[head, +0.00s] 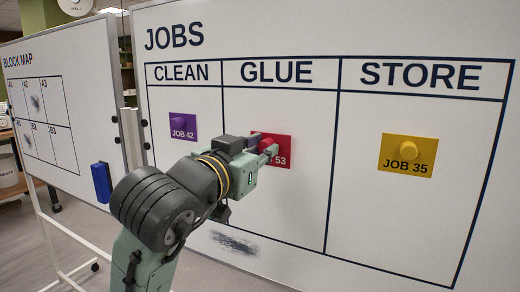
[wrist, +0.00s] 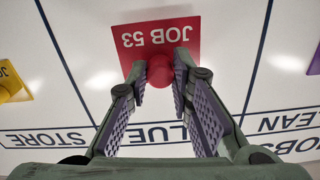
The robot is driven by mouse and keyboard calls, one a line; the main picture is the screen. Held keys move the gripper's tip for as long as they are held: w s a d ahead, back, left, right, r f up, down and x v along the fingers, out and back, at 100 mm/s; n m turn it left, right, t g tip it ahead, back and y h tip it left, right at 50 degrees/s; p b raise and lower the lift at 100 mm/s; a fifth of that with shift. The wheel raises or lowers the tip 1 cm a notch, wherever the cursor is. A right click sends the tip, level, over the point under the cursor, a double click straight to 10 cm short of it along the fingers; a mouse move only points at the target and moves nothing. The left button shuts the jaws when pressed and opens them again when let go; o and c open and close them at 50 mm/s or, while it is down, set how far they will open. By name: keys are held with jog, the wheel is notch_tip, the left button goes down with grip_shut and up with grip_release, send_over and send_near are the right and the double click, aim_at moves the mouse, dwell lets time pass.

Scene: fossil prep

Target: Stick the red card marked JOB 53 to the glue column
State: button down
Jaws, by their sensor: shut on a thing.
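The red card marked JOB 53 (head: 284,158) is in the GLUE column (head: 282,205) of the JOBS board, flat against the board as far as I can see. In the wrist view the card (wrist: 185,48) appears upside down, with its round red knob (wrist: 160,72) between my fingertips. My gripper (head: 268,152) is shut on the knob; its fingers (wrist: 160,78) also show in the wrist view. My gripper hides part of the card in the head view.
A purple JOB 42 card (head: 183,126) is in the CLEAN column and a yellow JOB 35 card (head: 408,155) in the STORE column. A dark smudge (head: 234,242) marks the board low down. A BLOCK MAP board (head: 60,110) and a blue eraser-like block (head: 101,182) are at left.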

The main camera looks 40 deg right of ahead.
jog(key=c, duration=1.9)
grip_release()
jog(key=shift+c, duration=0.2)
jog(key=c, duration=0.3)
jog(key=shift+x, duration=0.8)
jog(key=o, duration=0.9)
jog(key=shift+a, duration=0.15)
jog(key=v, duration=0.6)
jog(key=shift+s+a+p, duration=0.2)
jog(key=shift+a+p, duration=0.15)
jog(key=shift+p, duration=0.1)
